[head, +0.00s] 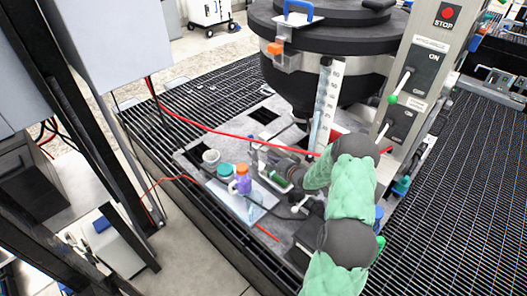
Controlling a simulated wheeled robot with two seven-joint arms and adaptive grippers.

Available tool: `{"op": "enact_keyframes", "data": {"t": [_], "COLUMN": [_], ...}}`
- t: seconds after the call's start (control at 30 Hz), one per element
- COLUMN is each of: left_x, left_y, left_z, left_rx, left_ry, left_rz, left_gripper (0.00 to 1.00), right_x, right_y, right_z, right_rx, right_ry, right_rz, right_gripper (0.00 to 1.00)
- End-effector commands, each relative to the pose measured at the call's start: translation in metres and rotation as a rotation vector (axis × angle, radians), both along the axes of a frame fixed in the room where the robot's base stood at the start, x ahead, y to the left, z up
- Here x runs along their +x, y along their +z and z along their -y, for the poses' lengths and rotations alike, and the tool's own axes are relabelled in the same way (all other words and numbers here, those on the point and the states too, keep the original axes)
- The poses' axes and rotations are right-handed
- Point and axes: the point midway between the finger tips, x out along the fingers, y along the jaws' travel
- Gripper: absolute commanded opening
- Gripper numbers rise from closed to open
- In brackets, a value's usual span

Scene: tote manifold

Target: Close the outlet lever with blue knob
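My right arm comes in from the bottom right in green sleeving and bends left over the deck. Its gripper (282,174) seems to be at the small dark fittings below the tank; it is small and partly covered by my arm, so I cannot tell whether its fingers are open or shut. A small blue part (379,214) shows just right of my forearm, low beside the panel post. I cannot tell whether it is the outlet lever's blue knob. No outlet lever shows clearly; my arm hides part of that area. My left gripper is not in view.
A black tank (325,60) with a blue handle (299,9) stands at the back. A control panel (415,75) with a red stop button is on the right. A tray (226,192) holds a purple bottle (242,180) and teal-lidded jar (225,172). A red hose (215,131) crosses the deck.

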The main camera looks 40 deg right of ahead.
Motion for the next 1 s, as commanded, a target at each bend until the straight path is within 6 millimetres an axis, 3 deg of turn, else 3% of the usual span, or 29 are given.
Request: {"op": "enact_keyframes", "data": {"t": [0.6, 0.8, 1.0], "left_x": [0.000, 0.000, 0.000], "left_y": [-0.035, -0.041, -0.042], "left_z": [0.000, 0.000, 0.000], "left_rx": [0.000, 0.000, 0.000], "left_ry": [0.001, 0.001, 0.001], "left_rz": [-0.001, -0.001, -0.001], "left_gripper": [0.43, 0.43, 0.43], "right_x": [0.102, 0.122, 0.128], "right_y": [-0.031, -0.030, -0.029], "right_z": [0.010, 0.012, 0.013], "right_rx": [-0.003, -0.002, 0.000], "right_ry": [0.002, 0.002, 0.001], "right_rz": [0.001, -0.001, -0.002], "right_gripper": [0.00, 0.00, 0.00]}}
